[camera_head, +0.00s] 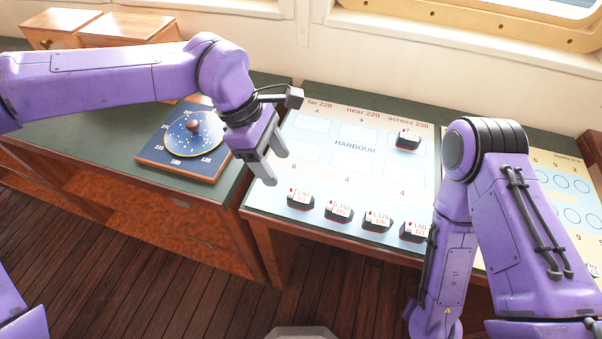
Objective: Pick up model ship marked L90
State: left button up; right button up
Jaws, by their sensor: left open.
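Several small dark model ships with white labels and red lower edges stand on the harbour board (320,226). The leftmost ship of the front row (300,200) has a tiny label that seems to read L90. Beside it to the right are ships that seem to read L150 (338,212), L120 (377,221) and L60 (412,232). Another ship (407,139) stands at the back right; its label is too small to read. My left gripper (276,169) is open and empty, above the board's left edge, up and left of the leftmost ship. My right gripper is out of view.
A blue dial board with a round knob (192,127) lies on the green desk at left. Wooden boxes (128,30) stand behind it. My right arm hides the harbour board's right edge and part of a second board (562,182). The harbour board's middle is clear.

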aim_at(293, 191)
pick_arm(q)
jog(key=p+x, duration=0.1)
jog(key=x, duration=0.3)
jog(key=p+x, duration=0.1)
jog(key=x, duration=0.4)
jog(key=shift+s+d, duration=0.25)
jog(key=shift+s+d+f, duration=0.1)
jog(key=shift+f, duration=0.2)
jog(key=c, duration=1.1)
